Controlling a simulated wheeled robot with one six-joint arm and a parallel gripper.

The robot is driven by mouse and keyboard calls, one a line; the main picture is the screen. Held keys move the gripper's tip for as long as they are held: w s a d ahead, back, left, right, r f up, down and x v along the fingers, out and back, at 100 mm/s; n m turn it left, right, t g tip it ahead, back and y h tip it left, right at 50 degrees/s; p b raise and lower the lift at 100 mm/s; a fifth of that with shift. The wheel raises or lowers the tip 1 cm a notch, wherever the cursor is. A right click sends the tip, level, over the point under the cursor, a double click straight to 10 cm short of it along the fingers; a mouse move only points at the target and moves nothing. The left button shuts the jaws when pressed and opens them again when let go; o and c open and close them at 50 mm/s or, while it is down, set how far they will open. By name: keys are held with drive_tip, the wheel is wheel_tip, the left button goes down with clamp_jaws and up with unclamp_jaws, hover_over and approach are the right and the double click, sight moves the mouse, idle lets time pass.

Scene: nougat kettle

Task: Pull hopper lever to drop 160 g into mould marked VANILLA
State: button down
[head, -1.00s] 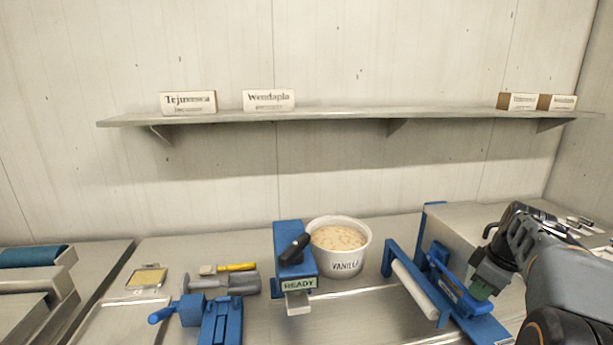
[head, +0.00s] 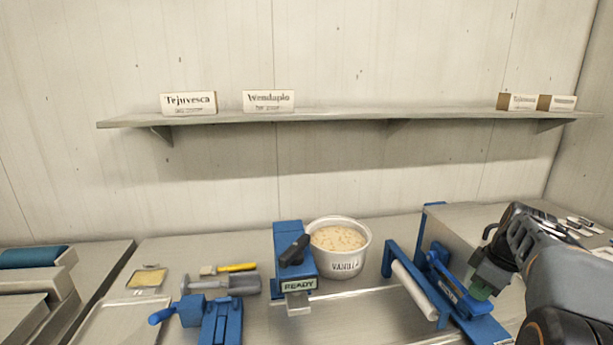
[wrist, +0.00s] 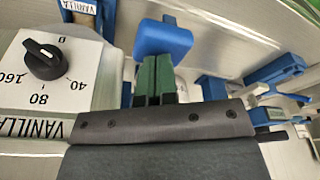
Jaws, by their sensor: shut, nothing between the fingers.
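A round white tub marked VANILLA (head: 346,265) stands on the bench, with a pale speckled mass in it. My gripper (head: 481,288) is at the right, beside a blue fixture (head: 484,328). In the wrist view its green fingers (wrist: 155,72) are shut and empty. A blue block-like handle (wrist: 162,38) is just beyond the fingertips; whether they touch cannot be told. A white panel marked VANILLA (wrist: 82,98) carries a black dial (wrist: 45,62) with numbers 0, 40, 80 and 160. The dial's exact setting is unclear. The hopper outlet is not clearly visible.
A blue stand with a black handle and a READY sign (head: 298,285) is left of the tub. A white roller (head: 414,289) in a blue frame lies between tub and gripper. Blue tools (head: 220,320) are at front left. A shelf (head: 340,116) with name cards runs behind.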

wheel_tip(320, 180, up, 9)
drive_tip(key=p, duration=0.7)
drive_tip(key=shift+r, duration=0.1)
idle(0.5)
drive_tip(key=s+a+f+m+t, duration=0.1)
drive_tip(key=s+a+f+m, duration=0.1)
drive_tip(key=s+a, duration=0.2)
drive_tip(key=s+a+f+m+t+h, duration=0.1)
drive_tip(key=s+a+f+m, duration=0.1)
drive_tip(key=a, duration=0.7)
drive_tip(key=s+a+f+m+t, duration=0.1)
drive_tip(key=s+a+f+m, duration=0.1)
drive_tip(key=s+a+m, duration=0.2)
drive_tip(key=s+a, duration=0.2)
drive_tip(key=a, duration=0.1)
drive_tip(key=shift+s+a, duration=0.15)
drive_tip(key=shift+a, duration=0.15)
drive_tip(key=shift+r, duration=0.1)
